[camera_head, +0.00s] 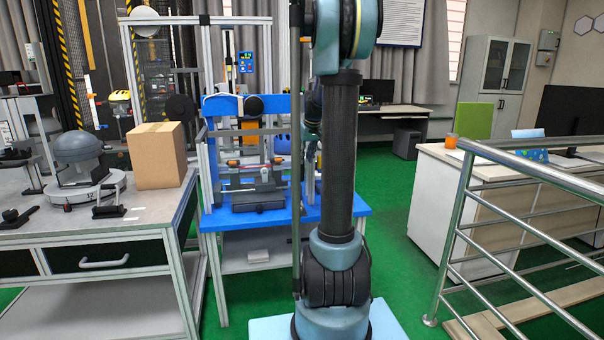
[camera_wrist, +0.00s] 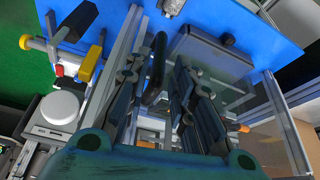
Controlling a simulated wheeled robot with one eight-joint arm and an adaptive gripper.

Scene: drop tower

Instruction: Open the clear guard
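The clear guard (camera_head: 258,132) appears as a metal-framed transparent panel across the front of the blue drop tower machine in the head view; its clear surface is hard to make out. In the wrist view the see-through panel (camera_wrist: 236,98) shows to the right of my fingers. A black bar handle (camera_wrist: 157,62) stands between the two dark fingers of my gripper (camera_wrist: 155,75). The fingers are apart, with visible gaps on both sides of the handle. In the head view my arm hides part of the machine's right side, and my gripper cannot be made out.
A workbench (camera_head: 120,225) on the left carries a cardboard box (camera_head: 157,155) and a grey domed device (camera_head: 80,158). A metal railing (camera_head: 455,235) and a white desk (camera_head: 425,200) stand on the right. Green floor (camera_head: 385,185) lies open between machine and desk.

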